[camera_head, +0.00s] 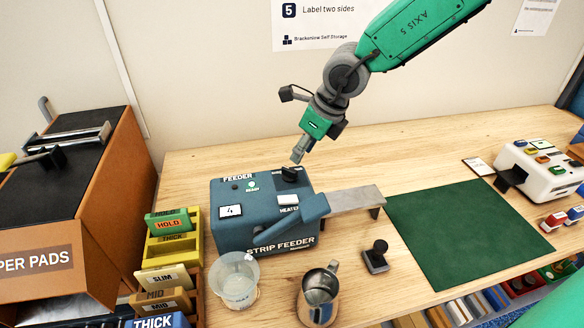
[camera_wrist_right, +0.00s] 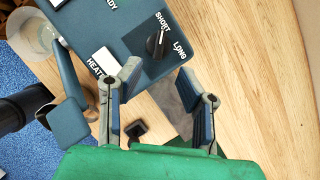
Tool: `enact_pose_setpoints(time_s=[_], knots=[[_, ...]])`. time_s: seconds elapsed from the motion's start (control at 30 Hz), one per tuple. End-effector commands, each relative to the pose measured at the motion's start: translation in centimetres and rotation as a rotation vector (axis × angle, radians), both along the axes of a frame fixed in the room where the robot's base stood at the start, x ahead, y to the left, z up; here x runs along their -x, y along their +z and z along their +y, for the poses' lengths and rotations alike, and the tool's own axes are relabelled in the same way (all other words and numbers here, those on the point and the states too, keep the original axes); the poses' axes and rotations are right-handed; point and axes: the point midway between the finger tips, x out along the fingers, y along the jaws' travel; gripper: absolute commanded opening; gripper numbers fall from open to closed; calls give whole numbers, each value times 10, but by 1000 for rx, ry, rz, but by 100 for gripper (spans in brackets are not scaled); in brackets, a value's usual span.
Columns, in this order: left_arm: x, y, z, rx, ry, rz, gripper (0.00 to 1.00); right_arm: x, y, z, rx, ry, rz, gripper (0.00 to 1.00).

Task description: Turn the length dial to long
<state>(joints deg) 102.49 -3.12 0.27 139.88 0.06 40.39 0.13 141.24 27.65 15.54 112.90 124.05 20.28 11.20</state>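The blue strip feeder (camera_head: 235,232) stands on the wooden table. Its black length dial (camera_head: 290,174) is on the top at the back right corner. In the right wrist view the dial (camera_wrist_right: 156,43) sits beside the words SHORT and LONG, and its pale mark appears to face SHORT. My right gripper (camera_head: 298,156) is above the dial, apart from it. In the right wrist view my right gripper (camera_wrist_right: 160,72) has its two fingers spread with nothing between them; the dial lies just beyond the fingertips. My left gripper is not in view.
A metal outlet plate (camera_head: 345,199) and a blue lever (camera_head: 300,215) are on the feeder's right side. A clear cup (camera_head: 234,280), a metal jug (camera_head: 318,295) and a black stamp (camera_head: 376,257) stand in front. A green mat (camera_head: 465,235) lies clear at right.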

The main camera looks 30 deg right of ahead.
Motion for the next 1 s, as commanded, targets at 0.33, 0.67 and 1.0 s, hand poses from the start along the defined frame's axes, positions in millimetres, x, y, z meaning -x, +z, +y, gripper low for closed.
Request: enact_pose_setpoints(time_s=[0.33,0.67,1.0], knots=[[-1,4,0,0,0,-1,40,-18,-55,11,2,1,1,32],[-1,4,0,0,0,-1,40,-22,-66,13,0,2,-1,32],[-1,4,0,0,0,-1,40,-22,-66,13,1,1,-2,0]])
